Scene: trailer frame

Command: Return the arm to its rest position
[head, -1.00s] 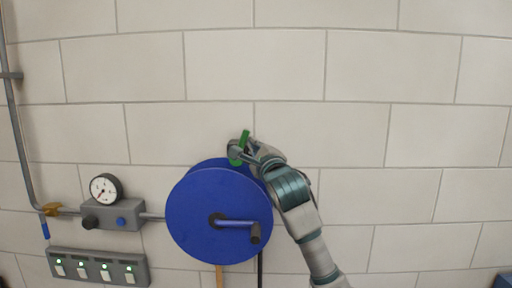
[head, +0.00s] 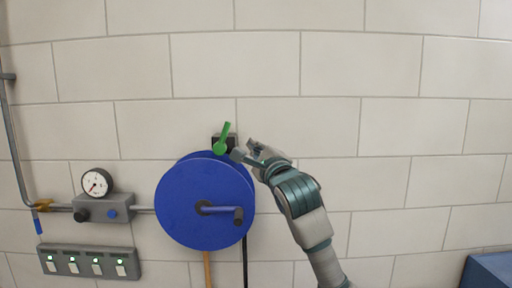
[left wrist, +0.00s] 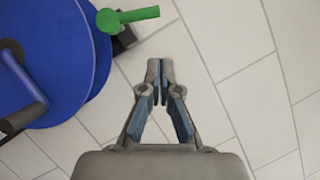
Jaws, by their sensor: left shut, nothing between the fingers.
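My left gripper (head: 246,151) is just right of the green lever (head: 223,138), apart from it. In the left wrist view its fingertips (left wrist: 160,70) are together with nothing between them, in front of bare wall. The lever tilts up to the right from a dark block (head: 232,142) above the blue reel (head: 195,202). In the left wrist view the lever (left wrist: 128,17) is at the upper left, with the reel (left wrist: 60,60) beside it. My right gripper is not in view.
Left of the reel are a gauge (head: 97,183), a grey valve box (head: 104,208) on a pipe (head: 14,140), and a switch panel (head: 90,262) with green lights. The reel's crank (head: 222,210) sticks out. A blue box (head: 488,271) is at the lower right. The wall on the right is clear.

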